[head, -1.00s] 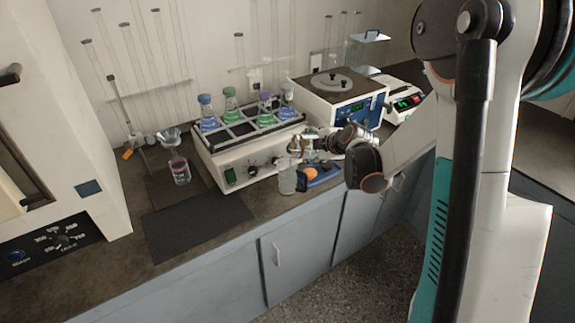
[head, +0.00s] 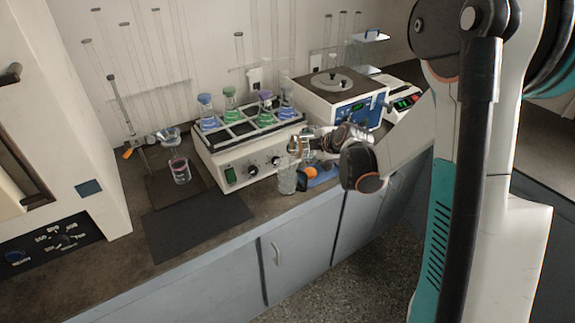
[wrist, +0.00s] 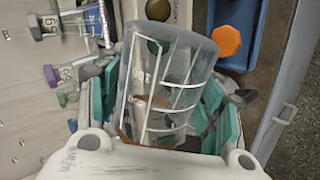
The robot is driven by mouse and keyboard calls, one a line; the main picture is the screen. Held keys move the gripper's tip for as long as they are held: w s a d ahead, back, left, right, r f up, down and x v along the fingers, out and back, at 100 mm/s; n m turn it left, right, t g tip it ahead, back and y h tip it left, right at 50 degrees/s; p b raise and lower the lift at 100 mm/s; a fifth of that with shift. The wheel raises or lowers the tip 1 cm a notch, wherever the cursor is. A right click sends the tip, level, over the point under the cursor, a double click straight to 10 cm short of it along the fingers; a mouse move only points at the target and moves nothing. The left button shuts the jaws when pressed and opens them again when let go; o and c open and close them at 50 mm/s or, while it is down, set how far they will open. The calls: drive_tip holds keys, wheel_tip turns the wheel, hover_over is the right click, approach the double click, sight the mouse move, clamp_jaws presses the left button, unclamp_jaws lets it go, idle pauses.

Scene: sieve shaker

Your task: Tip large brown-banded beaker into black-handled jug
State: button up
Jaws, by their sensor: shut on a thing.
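My gripper (wrist: 165,105) is shut on a clear glass beaker (wrist: 180,65) with white markings and a brown band at its lower end in the wrist view. Its teal-padded fingers lie on either side of the glass. In the head view my gripper (head: 304,148) is at the front right of the shaker box, with clear glass (head: 287,182) just below and left of its tip. I cannot tell in the head view whether this glass is the held beaker or another vessel. I cannot make out the black-handled jug in either view.
A blue tray (head: 325,176) with an orange piece (head: 310,172) lies beside the glass. The box (head: 215,165) behind holds several coloured-cap flasks. A banded glass (head: 180,170) stands under a funnel at left. The dark mat (head: 195,228) is bare.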

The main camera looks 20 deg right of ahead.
drive_tip(key=shift+a+f+n+h, duration=0.15)
drive_tip(key=shift+a+n+h, duration=0.05)
drive_tip(key=shift+n+h, duration=0.25)
idle(1.0)
